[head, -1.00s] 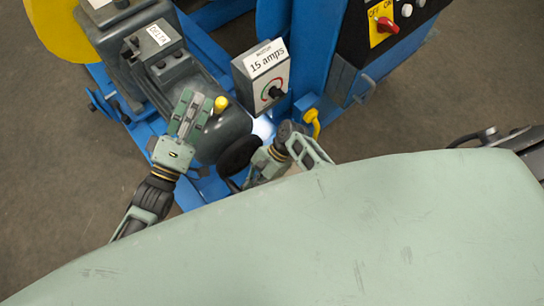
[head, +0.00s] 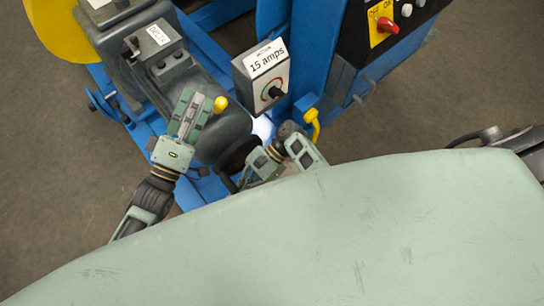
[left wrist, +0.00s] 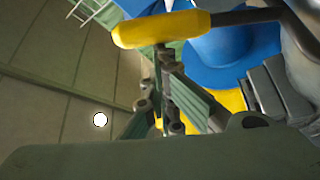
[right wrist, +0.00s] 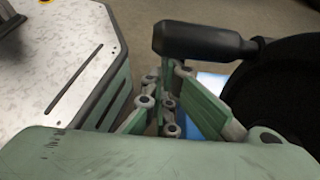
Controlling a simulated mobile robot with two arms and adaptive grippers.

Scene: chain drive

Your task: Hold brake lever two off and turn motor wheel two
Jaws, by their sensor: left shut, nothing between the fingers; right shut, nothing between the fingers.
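A yellow-handled brake lever (head: 220,104) sits beside the grey motor. My left gripper (head: 196,100) is shut and empty, just left of that handle. In the left wrist view the yellow handle (left wrist: 160,29) lies across the tips of the shut fingers (left wrist: 162,55); I cannot tell whether they touch. The black motor wheel (head: 238,154) is at the motor's near end. My right gripper (head: 250,172) is beside it, partly hidden by my own body. In the right wrist view its shut fingers (right wrist: 170,70) are close to the wheel's black crank handle (right wrist: 204,40), with the wheel rim (right wrist: 275,90) at right.
The grey motor (head: 205,125) stands on a blue frame. A box labelled 15 amps (head: 264,75) with a knob is right of the motor. Another yellow lever (head: 313,120) is farther right. A control panel with a red switch (head: 386,25) is at top right.

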